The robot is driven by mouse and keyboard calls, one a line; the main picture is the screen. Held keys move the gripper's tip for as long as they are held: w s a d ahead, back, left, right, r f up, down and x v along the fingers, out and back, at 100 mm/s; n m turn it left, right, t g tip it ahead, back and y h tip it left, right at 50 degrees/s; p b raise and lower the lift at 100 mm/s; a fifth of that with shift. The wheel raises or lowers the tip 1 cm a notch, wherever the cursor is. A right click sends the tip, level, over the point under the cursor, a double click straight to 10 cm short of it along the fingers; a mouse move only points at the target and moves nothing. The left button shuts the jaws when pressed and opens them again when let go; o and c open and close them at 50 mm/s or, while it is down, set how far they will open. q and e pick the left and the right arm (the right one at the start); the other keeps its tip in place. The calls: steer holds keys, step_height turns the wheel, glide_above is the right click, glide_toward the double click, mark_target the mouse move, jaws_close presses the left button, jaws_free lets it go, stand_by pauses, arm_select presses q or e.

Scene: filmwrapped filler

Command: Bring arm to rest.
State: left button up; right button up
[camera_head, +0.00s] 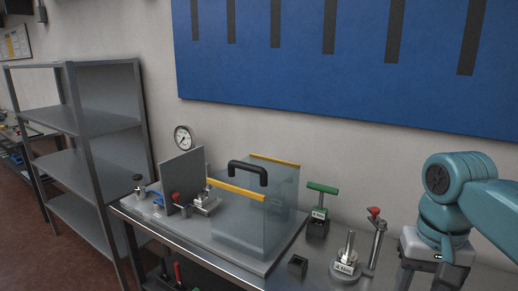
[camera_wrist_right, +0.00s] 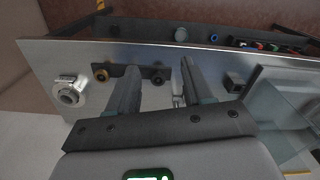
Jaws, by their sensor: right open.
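My right arm, teal, comes in from the right in the head view, and its gripper (camera_head: 432,280) points down at the lower right, its lower end cut off by the picture edge. In the right wrist view the two dark fingers of my right gripper (camera_wrist_right: 158,66) stand apart with nothing held between them. The bench top (camera_wrist_right: 50,48) lies beyond the fingertips. My left gripper is in neither view.
Left of my right gripper stand a red-topped tool (camera_head: 377,235), a metal post on a labelled base (camera_head: 347,262), a green T-handle (camera_head: 322,188) and a small black block (camera_head: 297,266). A clear guard (camera_head: 285,205) with a black handle (camera_head: 248,170) stands mid-bench. Grey shelves (camera_head: 105,100) stand left.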

steer(key=w+a+f+n+y, duration=0.1)
steer(key=a+f, duration=0.2)
steer(key=f, duration=0.7)
steer(key=w+a+f+n+y, duration=0.1)
steer(key=a+f, duration=0.2)
steer(key=f, duration=0.6)
steer(key=w+a+f+y, duration=0.1)
steer(key=a+f, duration=0.2)
steer(key=f, duration=0.7)
steer(key=s+a+f, duration=0.3)
steer(key=s+f, duration=0.5)
steer(key=s, duration=0.1)
steer(key=s+a+f+y, duration=0.1)
steer(key=s+a+f, duration=0.1)
steer(key=s+f, duration=0.7)
steer(key=shift+a+f+m, duration=0.3)
steer(key=shift+a, duration=0.1)
